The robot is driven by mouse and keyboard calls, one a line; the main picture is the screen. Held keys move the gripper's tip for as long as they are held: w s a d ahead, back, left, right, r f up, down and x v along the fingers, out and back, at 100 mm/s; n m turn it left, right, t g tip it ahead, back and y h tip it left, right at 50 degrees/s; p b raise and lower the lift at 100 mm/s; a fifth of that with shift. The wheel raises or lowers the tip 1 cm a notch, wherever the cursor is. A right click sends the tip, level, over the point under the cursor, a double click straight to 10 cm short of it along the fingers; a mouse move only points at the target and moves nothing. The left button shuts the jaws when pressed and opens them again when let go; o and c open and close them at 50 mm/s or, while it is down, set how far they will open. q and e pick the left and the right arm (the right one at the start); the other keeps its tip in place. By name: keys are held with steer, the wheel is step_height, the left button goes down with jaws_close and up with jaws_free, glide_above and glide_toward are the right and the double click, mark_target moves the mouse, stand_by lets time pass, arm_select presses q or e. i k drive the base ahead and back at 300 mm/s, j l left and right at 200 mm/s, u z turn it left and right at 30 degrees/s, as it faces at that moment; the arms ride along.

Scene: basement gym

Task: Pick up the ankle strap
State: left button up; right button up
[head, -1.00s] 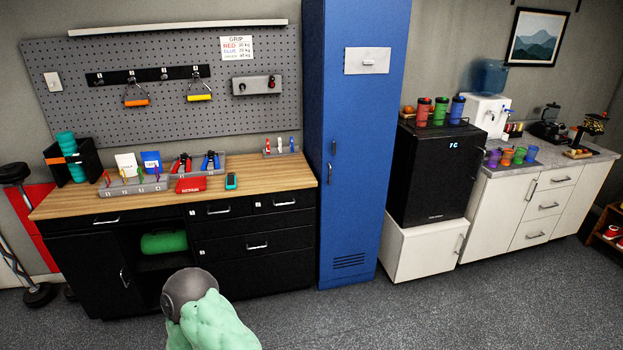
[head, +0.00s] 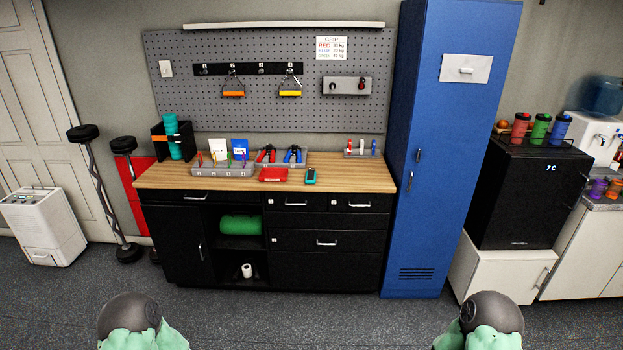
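I cannot make out an ankle strap for certain in the head view. A pegboard (head: 300,112) on the wall has a black hook rail (head: 215,70), from which an orange-grip handle (head: 233,94) and a yellow-grip handle (head: 290,94) hang. Below it stands a black workbench (head: 352,245) with a wooden top, drawers with their fronts flush, and an open shelf space holding a green roll (head: 240,224) and a small white roll (head: 247,271). Only parts of my two arms show at the bottom edge; neither gripper is in view.
A grey tray (head: 222,172), a red box (head: 273,175) and a teal device (head: 310,177) lie on the bench. A blue locker (head: 440,190) is shut beside it. Barbells (head: 95,190) and a white appliance (head: 45,225) stand left. Floor ahead is clear.

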mark_target(310, 177)
steer(key=i+l+u, duration=0.1)
steer(key=i, duration=0.65)
steer(key=i+l+u, duration=0.15)
steer(key=i, duration=0.6)
